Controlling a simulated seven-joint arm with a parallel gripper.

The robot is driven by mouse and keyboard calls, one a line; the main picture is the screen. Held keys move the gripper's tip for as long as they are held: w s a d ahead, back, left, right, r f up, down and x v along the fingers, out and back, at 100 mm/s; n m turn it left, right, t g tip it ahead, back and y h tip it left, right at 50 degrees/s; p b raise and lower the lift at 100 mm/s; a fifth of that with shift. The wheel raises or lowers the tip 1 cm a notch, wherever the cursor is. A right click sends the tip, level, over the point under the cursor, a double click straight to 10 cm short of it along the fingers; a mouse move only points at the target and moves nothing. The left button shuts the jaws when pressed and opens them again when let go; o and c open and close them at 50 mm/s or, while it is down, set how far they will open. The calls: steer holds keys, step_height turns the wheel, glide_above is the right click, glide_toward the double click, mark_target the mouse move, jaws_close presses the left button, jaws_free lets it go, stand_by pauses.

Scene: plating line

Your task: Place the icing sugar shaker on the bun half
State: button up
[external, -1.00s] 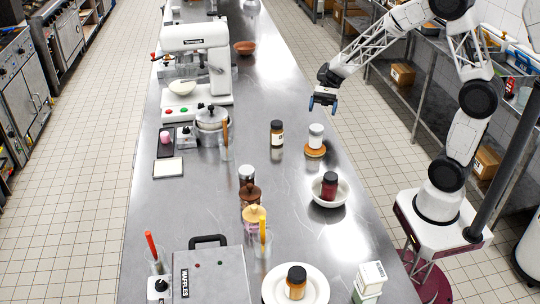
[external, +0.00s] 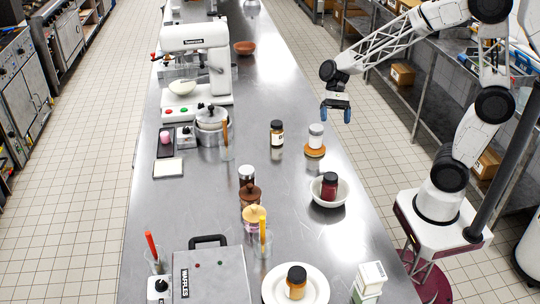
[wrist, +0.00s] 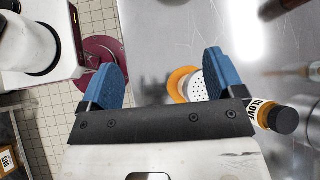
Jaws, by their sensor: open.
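The icing sugar shaker (external: 316,136), white with a pale lid, stands upright on the round orange-brown bun half (external: 315,152) on the steel counter. In the wrist view the shaker's perforated top (wrist: 197,88) shows beside the right finger, with the bun half's orange edge (wrist: 178,84) next to it; the finger hides part of both. My gripper (external: 336,111) is open and empty, raised near the counter's right edge, apart from the shaker. Its two blue fingers (wrist: 160,75) are spread wide with nothing gripped between them.
A dark-lidded clove jar (external: 277,133) stands just left of the shaker. A dark red jar (external: 329,187) sits in a white bowl (external: 321,202) nearer the camera. Another jar (external: 296,283) stands on a white plate (external: 316,292). A stand mixer (external: 215,75) is at left.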

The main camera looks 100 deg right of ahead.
steer(key=s+a+r+n+h, duration=0.3)
steer(key=s+a+n+h, duration=0.2)
steer(key=a, duration=0.5)
steer(key=s+a+r+n+h, duration=0.3)
steer(key=s+a+n+h, duration=0.2)
steer(key=s+a+n, duration=0.4)
steer(key=shift+s+a+r+n+t, duration=0.3)
steer(key=shift+a+n, duration=0.1)
steer(key=shift+n, duration=1.3)
